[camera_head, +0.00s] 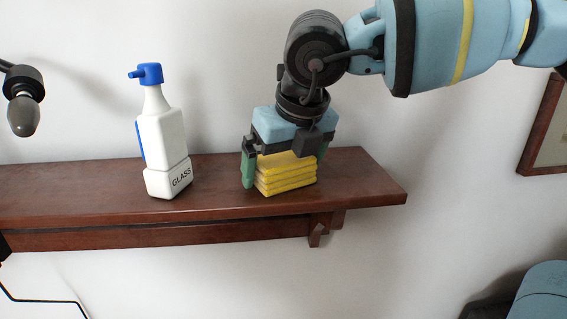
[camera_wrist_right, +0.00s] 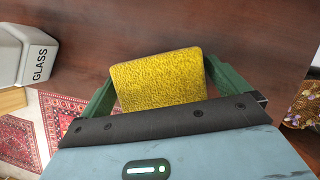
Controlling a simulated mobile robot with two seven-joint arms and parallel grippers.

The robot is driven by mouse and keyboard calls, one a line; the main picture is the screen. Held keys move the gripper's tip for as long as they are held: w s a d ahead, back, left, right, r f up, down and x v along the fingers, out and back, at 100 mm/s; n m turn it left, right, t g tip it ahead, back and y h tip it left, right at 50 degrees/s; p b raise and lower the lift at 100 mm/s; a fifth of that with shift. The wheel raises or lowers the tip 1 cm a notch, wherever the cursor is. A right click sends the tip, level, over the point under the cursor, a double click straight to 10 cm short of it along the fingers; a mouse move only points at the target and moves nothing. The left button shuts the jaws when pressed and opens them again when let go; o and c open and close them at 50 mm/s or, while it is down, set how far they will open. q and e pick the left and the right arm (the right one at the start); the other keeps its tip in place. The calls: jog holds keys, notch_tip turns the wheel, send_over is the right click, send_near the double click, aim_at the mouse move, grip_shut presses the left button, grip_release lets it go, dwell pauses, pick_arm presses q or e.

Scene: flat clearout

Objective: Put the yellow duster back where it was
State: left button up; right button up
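The yellow duster (camera_head: 287,178), a folded stack of several layers, sits flat on the brown wooden shelf (camera_head: 375,190), near its right end. My right gripper (camera_head: 285,172) points down over it, with one green finger on each side, apparently touching it. In the right wrist view the duster (camera_wrist_right: 160,80) fills the space between the green fingertips (camera_wrist_right: 160,72). A white spray bottle (camera_head: 163,140) with a blue head and a GLASS label stands on the shelf to the left. My left gripper is not in view.
The bottle's base also shows in the right wrist view (camera_wrist_right: 22,55). A gap of bare shelf lies between bottle and duster. A wall lamp (camera_head: 23,105) hangs at the left, and a picture frame (camera_head: 545,130) at the right. A patterned rug (camera_wrist_right: 75,120) lies below.

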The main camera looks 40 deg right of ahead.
jog(key=shift+r, duration=0.4)
jog(key=v, duration=1.1)
jog(key=shift+s+r, duration=0.15)
jog(key=shift+r, duration=0.15)
